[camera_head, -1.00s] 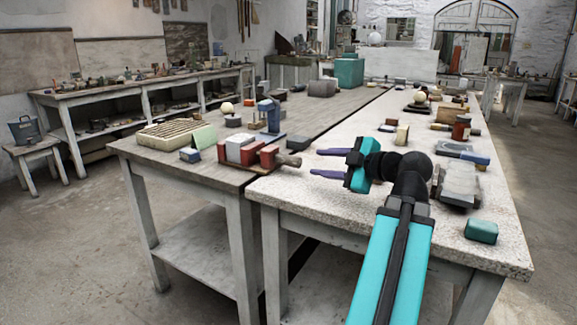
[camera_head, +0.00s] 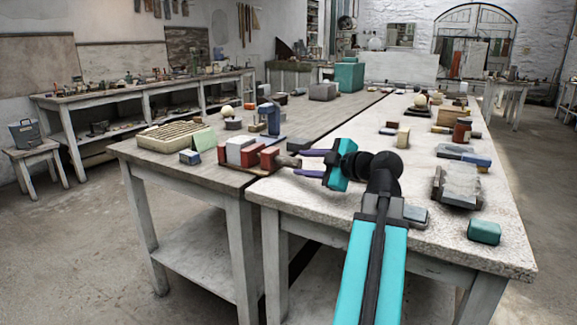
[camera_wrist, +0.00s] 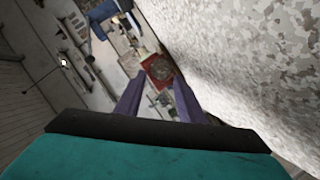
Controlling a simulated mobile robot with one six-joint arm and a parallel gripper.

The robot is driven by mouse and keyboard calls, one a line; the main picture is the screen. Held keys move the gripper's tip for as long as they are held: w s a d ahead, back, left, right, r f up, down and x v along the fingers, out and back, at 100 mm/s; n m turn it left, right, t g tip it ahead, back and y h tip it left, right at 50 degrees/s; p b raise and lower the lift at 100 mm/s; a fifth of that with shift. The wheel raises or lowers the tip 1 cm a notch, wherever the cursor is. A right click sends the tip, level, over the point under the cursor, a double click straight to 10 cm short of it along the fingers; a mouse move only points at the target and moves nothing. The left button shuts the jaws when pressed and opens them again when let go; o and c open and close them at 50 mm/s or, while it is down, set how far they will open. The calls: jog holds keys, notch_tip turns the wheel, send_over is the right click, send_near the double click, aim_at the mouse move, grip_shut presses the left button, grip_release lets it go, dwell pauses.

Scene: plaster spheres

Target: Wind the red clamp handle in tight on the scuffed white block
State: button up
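The red clamp (camera_head: 268,158) sits at the near right corner of the grey wooden bench. The white block (camera_head: 241,150) stands between its red parts; scuffs are too small to make out. The clamp's handle (camera_head: 287,161) looks grey-brown and points right, towards me. My gripper (camera_head: 296,162) is open, its two purple fingers pointing left at the handle, with the tips around or just short of its end. In the wrist view, the red clamp (camera_wrist: 152,62) shows beyond and between the fingertips (camera_wrist: 160,78). I cannot tell whether the fingers touch the handle.
A blue upright tool (camera_head: 269,117) stands behind the clamp, and a green block (camera_head: 203,139) and a slatted tray (camera_head: 172,137) lie to its left. The speckled bench (camera_head: 330,209) runs under my arm. A teal block (camera_head: 484,232) and a grey fixture (camera_head: 458,185) lie on its right.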

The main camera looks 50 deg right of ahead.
aim_at(289, 162)
jog(key=shift+b+x, duration=0.65)
jog(key=shift+x, duration=2.85)
jog(key=c, duration=0.8)
jog(key=shift+a, duration=0.2)
jog(key=shift+d, duration=0.1)
